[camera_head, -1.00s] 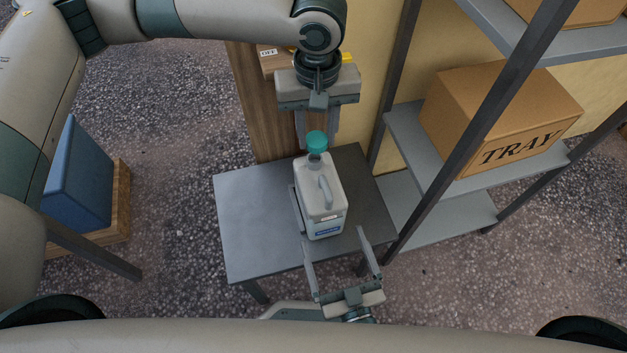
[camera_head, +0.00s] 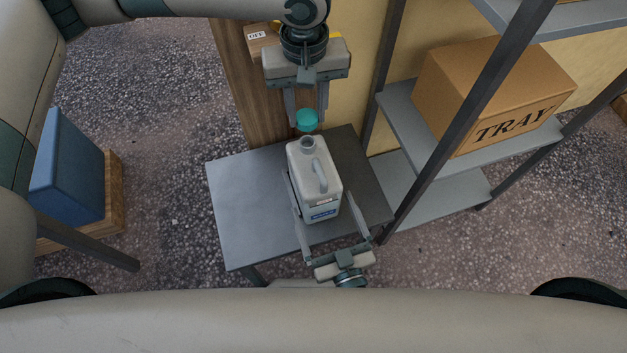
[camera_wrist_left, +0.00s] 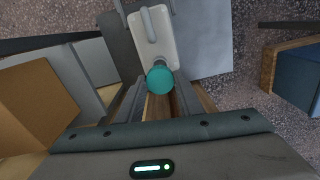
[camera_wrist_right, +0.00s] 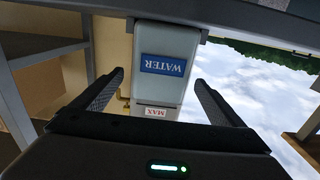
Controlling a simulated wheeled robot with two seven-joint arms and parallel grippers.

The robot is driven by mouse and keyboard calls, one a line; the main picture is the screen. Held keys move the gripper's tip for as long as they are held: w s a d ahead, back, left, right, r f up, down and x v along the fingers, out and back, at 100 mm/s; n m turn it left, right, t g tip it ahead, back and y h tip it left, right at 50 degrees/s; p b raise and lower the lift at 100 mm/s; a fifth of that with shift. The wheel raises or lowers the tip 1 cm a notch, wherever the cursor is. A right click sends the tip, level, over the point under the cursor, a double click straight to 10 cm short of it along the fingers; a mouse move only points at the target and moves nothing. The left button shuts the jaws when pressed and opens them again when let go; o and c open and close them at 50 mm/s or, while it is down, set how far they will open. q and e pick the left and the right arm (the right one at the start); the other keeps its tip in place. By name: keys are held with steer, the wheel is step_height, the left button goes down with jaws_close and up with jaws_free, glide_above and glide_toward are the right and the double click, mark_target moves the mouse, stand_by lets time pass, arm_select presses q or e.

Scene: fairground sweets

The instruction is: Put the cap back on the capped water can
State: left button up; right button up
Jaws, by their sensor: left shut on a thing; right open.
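The water can (camera_head: 313,190) is a pale jug with a handle and a blue label, upright on the grey table. Its neck (camera_head: 307,144) is bare. My left gripper (camera_head: 307,112) is shut on the teal cap (camera_head: 307,121), held just above and behind the neck, apart from it. The cap also shows in the left wrist view (camera_wrist_left: 160,80), partly covering the neck. My right gripper (camera_head: 333,240) is open, its fingers reaching either side of the can's lower front. In the right wrist view the can (camera_wrist_right: 167,75) stands between the open fingers, with "WATER" and "MAX" labels.
The grey table (camera_head: 240,205) has free room left of the can. A shelf rack (camera_head: 435,213) with a box marked TRAY (camera_head: 495,95) stands close on the right. A wooden post (camera_head: 247,85) is behind. A blue box (camera_head: 68,170) is at far left.

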steer(key=x, duration=0.9)
steer(key=shift+f, duration=0.1)
steer(key=c, duration=1.6)
arm_select(q)
glide_above(307, 142)
steer(key=shift+f, duration=2.5)
steer(key=shift+f, duration=0.15)
steer(key=shift+f, duration=0.75)
steer(key=shift+f, duration=0.55)
